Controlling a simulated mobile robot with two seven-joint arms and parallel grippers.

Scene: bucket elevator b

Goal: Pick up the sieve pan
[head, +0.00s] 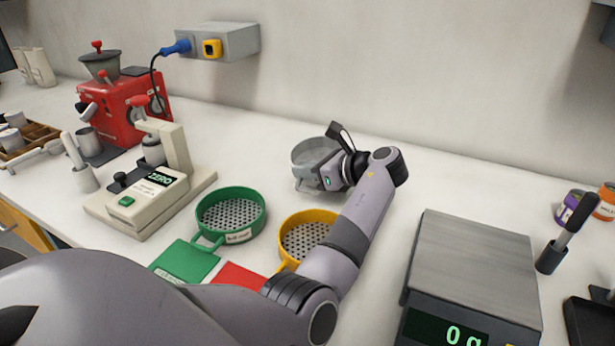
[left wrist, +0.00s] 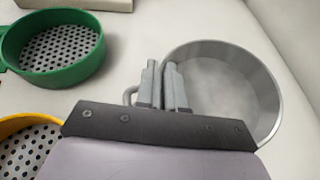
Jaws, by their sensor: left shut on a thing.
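The sieve pan, a round grey pan with a plain, unperforated bottom (head: 308,152), is at the middle of the bench near the wall. It also shows in the left wrist view (left wrist: 225,88). My left gripper (head: 322,176) is at the pan's near side. In the left wrist view its fingers (left wrist: 163,86) are shut on the pan's handle, whose loop shows just left of them. The pan looks level; I cannot tell whether it touches the bench. My right gripper is not in view.
A green sieve (head: 231,215) and a yellow sieve (head: 306,240) lie nearer, beside green (head: 184,262) and red mats (head: 240,277). A scale (head: 475,265) stands at right, a zeroed device (head: 150,190) and red grinder (head: 125,112) at left.

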